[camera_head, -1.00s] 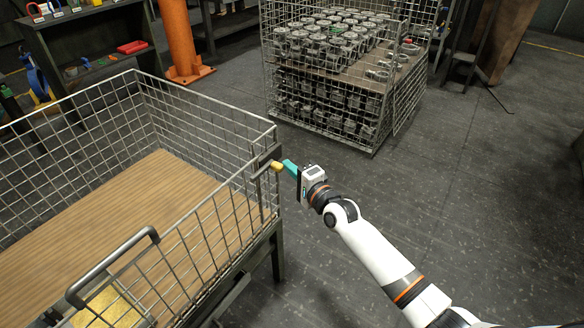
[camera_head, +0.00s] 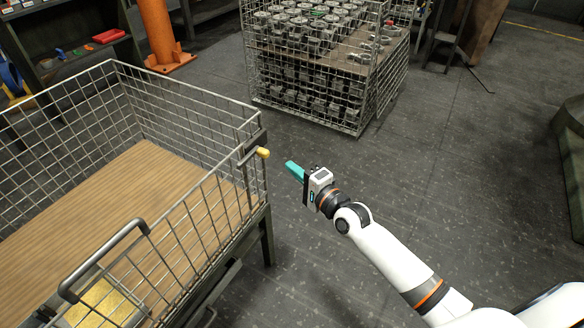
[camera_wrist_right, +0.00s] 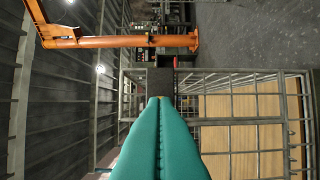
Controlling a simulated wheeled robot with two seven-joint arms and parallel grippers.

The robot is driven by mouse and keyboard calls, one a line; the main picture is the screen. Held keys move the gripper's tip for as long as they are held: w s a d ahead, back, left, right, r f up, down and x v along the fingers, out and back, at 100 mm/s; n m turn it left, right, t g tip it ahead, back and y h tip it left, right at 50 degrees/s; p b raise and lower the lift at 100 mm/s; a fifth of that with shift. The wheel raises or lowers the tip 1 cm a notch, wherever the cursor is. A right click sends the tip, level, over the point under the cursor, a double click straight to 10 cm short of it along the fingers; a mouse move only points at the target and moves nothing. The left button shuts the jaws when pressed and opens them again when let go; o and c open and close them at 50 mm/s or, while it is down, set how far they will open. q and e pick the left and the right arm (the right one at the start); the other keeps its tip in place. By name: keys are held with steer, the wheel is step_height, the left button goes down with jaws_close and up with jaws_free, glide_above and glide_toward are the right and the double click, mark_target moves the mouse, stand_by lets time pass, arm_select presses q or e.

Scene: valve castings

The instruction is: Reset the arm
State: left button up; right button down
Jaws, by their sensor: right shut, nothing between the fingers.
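My right gripper (camera_head: 293,170) is shut and empty, with teal fingers pressed together. It hangs in the air over the floor, just right of the near wire basket's corner and apart from the yellow-tipped latch handle (camera_head: 262,153). In the right wrist view the shut teal fingers (camera_wrist_right: 159,108) point toward a wire mesh side. My right arm reaches in from the lower right. My left gripper is not in view.
A second wire cage (camera_head: 383,100) holds many metal valve castings (camera_head: 300,75) at the back. An orange post (camera_head: 157,35) stands behind.

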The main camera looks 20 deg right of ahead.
steer(key=shift+f, duration=0.1)
steer(key=s+d+f+n+g+h+p, duration=0.1)
steer(key=s+f+n+g+h+p, duration=0.15)
steer(key=s+f, duration=0.5)
steer(key=s+d+f+n+g+h+p, duration=0.1)
steer(key=s+d+f+n+g+p, duration=0.2)
steer(key=f, duration=0.8)
steer(key=s+f+n+g+h+p, duration=0.1)
steer(key=s+f+n+g+p, duration=0.15)
steer(key=s+f, duration=0.55)
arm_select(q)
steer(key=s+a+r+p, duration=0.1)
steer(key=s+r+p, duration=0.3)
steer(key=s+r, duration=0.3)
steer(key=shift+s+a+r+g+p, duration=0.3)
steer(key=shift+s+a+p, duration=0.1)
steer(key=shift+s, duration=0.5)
arm_select(e)
steer(key=s+f+n+g, duration=0.2)
steer(key=s+f+n, duration=0.1)
steer(key=s, duration=0.7)
steer(key=s+a+f+n+g+h, duration=0.1)
steer(key=s+f+n+g, duration=0.2)
steer(key=s, duration=0.8)
steer(key=s+f+n+g, duration=0.2)
steer(key=s+f, duration=0.4)
steer(key=s, duration=0.4)
steer(key=shift+s+a+f+n+g, duration=0.15)
steer(key=shift+s+a+n+g, duration=0.1)
steer(key=shift+a+n+g, duration=0.2)
